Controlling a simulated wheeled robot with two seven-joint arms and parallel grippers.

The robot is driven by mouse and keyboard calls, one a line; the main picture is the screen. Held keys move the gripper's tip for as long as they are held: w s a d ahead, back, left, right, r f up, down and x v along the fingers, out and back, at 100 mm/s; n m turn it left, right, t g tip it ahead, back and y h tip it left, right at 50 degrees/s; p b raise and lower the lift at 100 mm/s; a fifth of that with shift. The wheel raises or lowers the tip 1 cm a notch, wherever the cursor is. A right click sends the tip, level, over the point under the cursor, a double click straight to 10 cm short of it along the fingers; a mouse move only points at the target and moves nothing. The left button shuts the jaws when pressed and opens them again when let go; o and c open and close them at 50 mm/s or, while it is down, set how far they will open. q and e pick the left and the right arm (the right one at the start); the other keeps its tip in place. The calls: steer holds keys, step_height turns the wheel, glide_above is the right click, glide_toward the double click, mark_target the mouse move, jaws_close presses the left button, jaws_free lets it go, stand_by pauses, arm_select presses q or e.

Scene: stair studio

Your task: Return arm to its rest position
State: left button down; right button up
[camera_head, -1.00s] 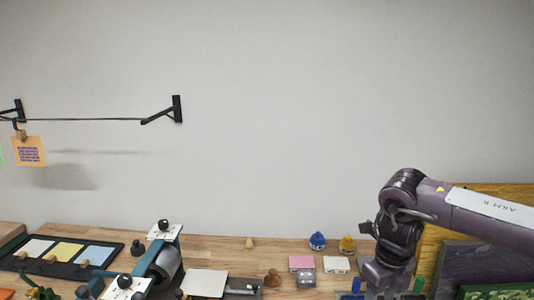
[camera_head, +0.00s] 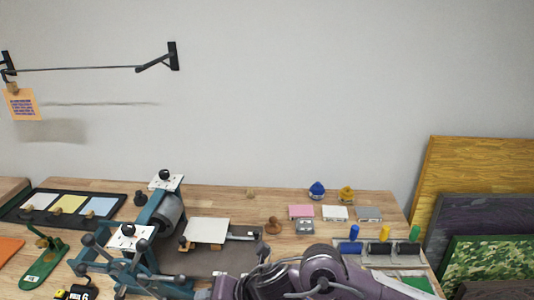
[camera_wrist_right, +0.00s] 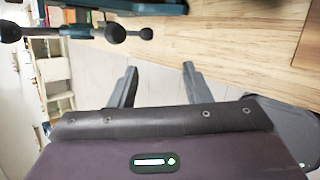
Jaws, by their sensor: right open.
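My right arm (camera_head: 325,273) lies low across the bottom of the head view, in front of the workbench. Its purple wrist reaches left toward the teal press (camera_head: 150,235). My right gripper (camera_wrist_right: 155,88) shows in the right wrist view with its two dark fingers apart and nothing between them. Pale floor shows past the fingers, and the bench edge is above them. My left gripper is not in view.
The wooden bench (camera_head: 235,200) holds a black tray (camera_head: 28,214) of coloured cards, a white plate (camera_head: 206,230) and a wooden knob (camera_head: 273,225). Coloured boards (camera_head: 470,170) lean at the right. A wall rod (camera_head: 80,68) carries an orange card (camera_head: 22,104).

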step_height(320, 180, up, 4)
steer(key=s+a+m+t+y, duration=0.1)
steer(key=a+m+t, duration=0.1)
steer(key=m, duration=0.4)
steer(key=w+d+m+t+h, duration=0.2)
steer(key=d+m+t+h, duration=0.15)
steer(key=d+m, duration=0.95)
steer(key=s+d+f+m+g+h, duration=0.3)
steer(key=s+d+f+m, duration=0.2)
steer(key=s+d+m, duration=0.4)
steer(key=s+d+f+m+g+h, duration=0.35)
steer(key=d+f+m, duration=0.2)
steer(key=d, duration=0.55)
step_height(320, 180, down, 31)
steer(key=s+b, duration=0.1)
steer(key=s, duration=0.2)
steer(key=s+d+f+g+b, duration=0.1)
steer(key=s+d+f, duration=0.1)
steer(key=s+f, duration=1.6)
steer(key=shift+s+d+f+g, duration=0.2)
steer(key=shift+s+d+g, duration=0.1)
steer(key=shift+d, duration=0.05)
